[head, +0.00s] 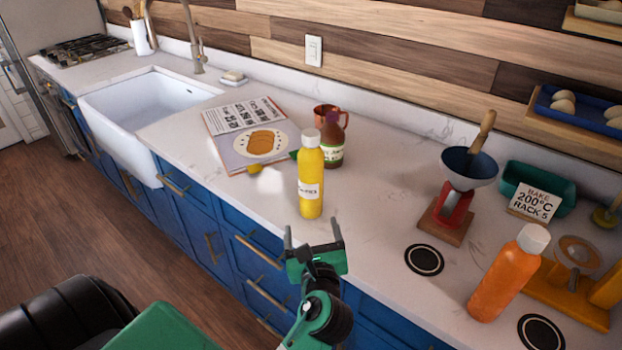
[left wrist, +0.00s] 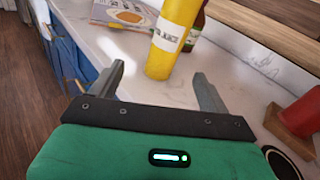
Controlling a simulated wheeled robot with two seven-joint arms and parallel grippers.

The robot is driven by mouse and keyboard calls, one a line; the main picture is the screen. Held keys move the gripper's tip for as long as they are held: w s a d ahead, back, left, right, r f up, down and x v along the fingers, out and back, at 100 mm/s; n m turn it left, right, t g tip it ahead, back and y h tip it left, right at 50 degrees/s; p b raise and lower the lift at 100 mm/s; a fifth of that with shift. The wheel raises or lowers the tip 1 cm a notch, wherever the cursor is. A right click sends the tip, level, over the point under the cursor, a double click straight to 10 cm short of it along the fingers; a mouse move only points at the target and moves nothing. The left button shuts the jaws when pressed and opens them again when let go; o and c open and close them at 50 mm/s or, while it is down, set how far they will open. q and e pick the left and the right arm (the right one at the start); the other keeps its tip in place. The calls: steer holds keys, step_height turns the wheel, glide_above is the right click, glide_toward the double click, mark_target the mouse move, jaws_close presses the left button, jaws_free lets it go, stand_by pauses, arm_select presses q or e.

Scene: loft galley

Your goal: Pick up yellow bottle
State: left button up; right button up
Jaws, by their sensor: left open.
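The yellow bottle (head: 311,182) stands upright on the pale counter, with a white cap and a white label. In the left wrist view the yellow bottle (left wrist: 174,38) is just beyond the fingertips, its top cut off by the frame edge. My left gripper (head: 314,236) is open and empty, in front of the bottle near the counter's front edge. In the left wrist view the two fingers of the left gripper (left wrist: 158,78) are spread wide, with the bottle's base roughly between them and apart from them. My right gripper is not seen.
A brown bottle (head: 332,143) and a copper mug (head: 331,115) stand close behind the yellow bottle. An open book (head: 226,148) lies to the left. A scale with a bowl (head: 454,205), an orange bottle (head: 508,274) and a teal tin (head: 517,176) stand at the right.

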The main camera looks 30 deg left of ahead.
mark_target(313, 194)
arm_select(q)
steer(key=shift+m, duration=0.8)
steer(key=w+a, duration=0.1)
steer(key=w, duration=0.1)
steer(key=w+a+r+p, duration=0.1)
steer(key=w, duration=0.1)
steer(key=w+a, duration=0.2)
steer(key=shift+w+a+r, duration=0.1)
steer(key=shift+r, duration=0.1)
steer(key=shift+w+a, duration=0.3)
steer(key=shift+w+a+y+p, duration=0.25)
steer(key=shift+w+y+p, duration=0.05)
steer(key=shift+w, duration=0.1)
steer(key=x, duration=0.3)
steer(key=shift+w+f+p, duration=0.25)
steer(key=shift+w+p, duration=0.15)
steer(key=shift+w, duration=0.05)
steer(key=shift+w+a, duration=0.35)
steer(key=shift+w, duration=0.05)
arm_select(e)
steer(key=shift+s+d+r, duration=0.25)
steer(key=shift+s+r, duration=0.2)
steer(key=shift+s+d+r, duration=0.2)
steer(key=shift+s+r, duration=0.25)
